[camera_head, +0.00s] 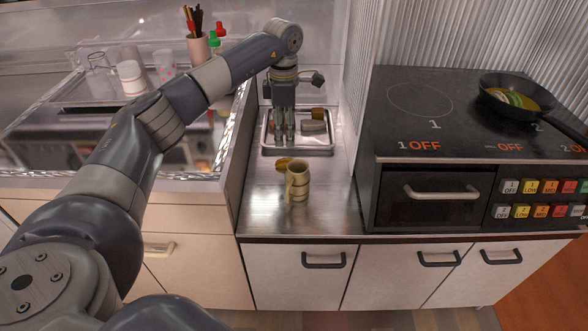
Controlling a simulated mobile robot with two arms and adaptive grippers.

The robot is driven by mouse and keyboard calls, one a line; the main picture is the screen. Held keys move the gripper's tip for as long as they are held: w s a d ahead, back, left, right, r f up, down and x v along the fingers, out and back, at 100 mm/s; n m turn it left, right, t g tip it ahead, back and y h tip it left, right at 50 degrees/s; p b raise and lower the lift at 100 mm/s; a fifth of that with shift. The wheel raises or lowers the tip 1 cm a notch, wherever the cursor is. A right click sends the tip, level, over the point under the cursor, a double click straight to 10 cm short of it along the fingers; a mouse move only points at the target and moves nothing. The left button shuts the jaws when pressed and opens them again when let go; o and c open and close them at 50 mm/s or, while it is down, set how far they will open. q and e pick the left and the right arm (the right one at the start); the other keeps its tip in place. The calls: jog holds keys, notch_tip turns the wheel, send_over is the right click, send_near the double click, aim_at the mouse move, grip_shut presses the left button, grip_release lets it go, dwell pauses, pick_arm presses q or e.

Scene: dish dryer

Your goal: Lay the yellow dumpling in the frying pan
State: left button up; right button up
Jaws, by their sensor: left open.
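The frying pan (488,82) is dark and sits on the back right of the black stovetop, with green, white and yellow-orange food inside. A small yellow-brown piece (283,163) lies on the steel counter just behind a tan mug. An orange-brown piece (318,113) and a grey-beige piece (314,127) lie on the metal tray (297,151). I cannot tell for sure which piece is the yellow dumpling. My left gripper (284,140) points down over the left part of the tray, open, with nothing seen held. My right gripper is out of view.
The tan mug (298,184) stands upright near the counter's front. The stove (440,125) rises to the right of the counter. A sink with cups and a utensil holder (198,46) is at the left, behind my left arm.

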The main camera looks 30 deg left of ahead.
aim_at(287, 158)
pick_arm(q)
notch_tip(287, 158, down, 3)
jog(key=shift+f, duration=0.45)
notch_tip(287, 158, down, 4)
jog(key=shift+d+f+b, duration=0.1)
jog(key=shift+b, duration=0.65)
jog(key=shift+w+f, duration=0.1)
jog(key=shift+f, duration=0.25)
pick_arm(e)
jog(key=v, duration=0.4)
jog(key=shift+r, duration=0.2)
pick_arm(q)
jog(key=shift+c, duration=0.3)
jog(key=c, duration=0.9)
jog(key=shift+r, duration=0.1)
jog(key=shift+c, duration=0.3)
